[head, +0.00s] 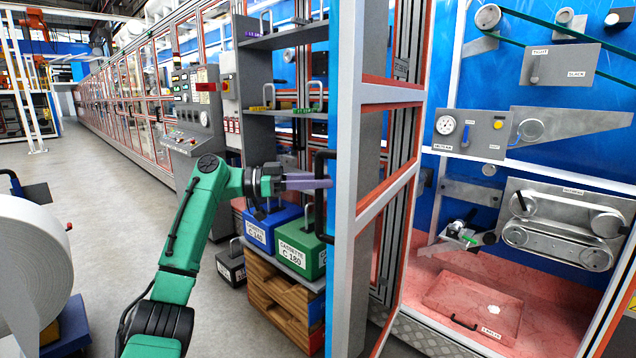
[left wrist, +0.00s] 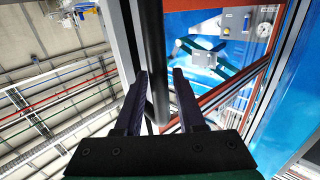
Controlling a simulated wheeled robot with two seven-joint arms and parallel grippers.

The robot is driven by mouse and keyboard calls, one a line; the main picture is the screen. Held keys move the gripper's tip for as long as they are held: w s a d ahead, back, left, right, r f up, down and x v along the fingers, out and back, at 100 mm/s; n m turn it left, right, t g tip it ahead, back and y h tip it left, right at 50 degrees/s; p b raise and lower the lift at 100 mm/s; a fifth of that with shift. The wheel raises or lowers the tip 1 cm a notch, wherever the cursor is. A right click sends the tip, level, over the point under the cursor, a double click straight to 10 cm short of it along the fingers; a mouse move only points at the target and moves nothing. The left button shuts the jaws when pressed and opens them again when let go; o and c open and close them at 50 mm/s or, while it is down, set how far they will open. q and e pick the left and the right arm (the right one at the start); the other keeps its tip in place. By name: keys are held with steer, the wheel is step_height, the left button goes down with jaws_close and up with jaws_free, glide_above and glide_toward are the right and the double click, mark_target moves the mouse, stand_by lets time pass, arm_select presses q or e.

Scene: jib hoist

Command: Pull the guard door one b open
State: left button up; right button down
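The guard door (head: 372,190) has a white frame with red trim. It stands in the middle of the head view at a steep angle, with the machine's inside open to view on its right. A black vertical bar handle (head: 319,215) is on its left side. My left gripper (head: 318,183) is at the handle's mid-height, fingers level. Contact cannot be told. My right gripper is not in view.
A grey shelf (head: 284,42) stands behind my left gripper, with green (head: 300,250) and blue (head: 262,228) cassettes low down. A control panel (head: 196,100) is farther left. A large white roll (head: 32,260) stands at left.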

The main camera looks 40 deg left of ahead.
arm_select(q)
steer(key=shift+w+d, duration=0.1)
steer(key=shift+f, duration=0.1)
steer(key=b+v, duration=0.2)
steer(key=v, duration=1.2)
steer(key=shift+s+a, duration=0.2)
steer(key=shift+s, duration=0.05)
